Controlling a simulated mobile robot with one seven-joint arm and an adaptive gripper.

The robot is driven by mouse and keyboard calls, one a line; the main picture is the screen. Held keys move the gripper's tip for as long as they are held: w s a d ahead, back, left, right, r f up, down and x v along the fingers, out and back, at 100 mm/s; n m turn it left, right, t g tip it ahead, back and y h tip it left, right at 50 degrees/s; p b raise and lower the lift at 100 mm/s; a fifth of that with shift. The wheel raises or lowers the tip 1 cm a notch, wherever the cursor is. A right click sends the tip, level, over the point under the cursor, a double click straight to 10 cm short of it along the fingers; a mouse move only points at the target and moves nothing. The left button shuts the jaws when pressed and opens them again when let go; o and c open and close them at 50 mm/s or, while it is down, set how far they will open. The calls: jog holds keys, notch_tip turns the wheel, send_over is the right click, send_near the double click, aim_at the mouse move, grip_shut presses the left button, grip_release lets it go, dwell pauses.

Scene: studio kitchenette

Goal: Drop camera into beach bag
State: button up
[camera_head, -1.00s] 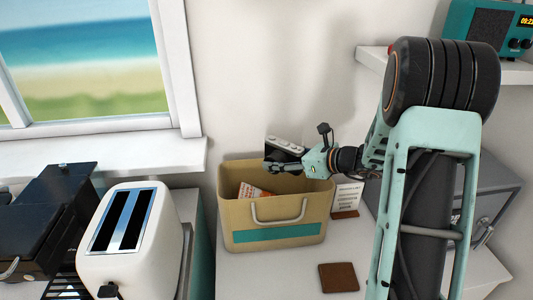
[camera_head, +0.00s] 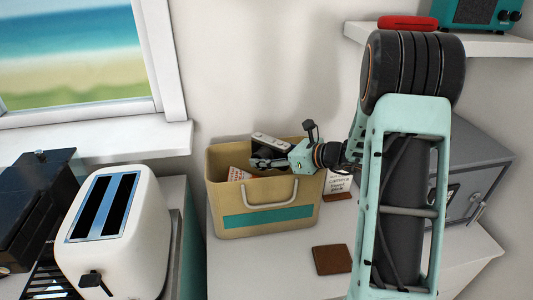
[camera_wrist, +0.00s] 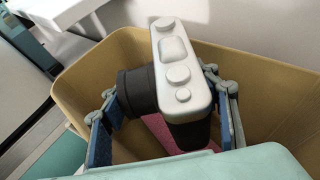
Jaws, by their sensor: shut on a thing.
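The camera (camera_wrist: 178,60), silver on top with a black lens and body, is held between the two fingers of my gripper (camera_wrist: 165,118). In the head view the camera (camera_head: 272,141) shows at the rim of the beach bag. The beach bag (camera_head: 236,197) is a tan open-topped box with a pale handle and a teal stripe, standing on the white counter. My gripper (camera_head: 270,162) reaches in from the right over the bag's opening. In the wrist view the bag's walls (camera_wrist: 262,65) surround the camera on the sides in view. Whether the camera touches the bag is unclear.
A paper packet (camera_head: 238,174) and something pink (camera_wrist: 165,130) lie in the bag. A white toaster (camera_head: 125,225) stands left, a brown wallet-like item (camera_head: 332,259) in front, a grey safe (camera_head: 475,185) right. A shelf (camera_head: 480,42) is above right.

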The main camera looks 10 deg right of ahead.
jog(key=shift+r, duration=0.1)
jog(key=o, duration=1.7)
jog(key=shift+o, duration=0.2)
jog(key=shift+s, duration=0.1)
jog(key=v, duration=1.1)
jog(key=shift+s+d, duration=0.3)
jog(key=shift+d, duration=0.05)
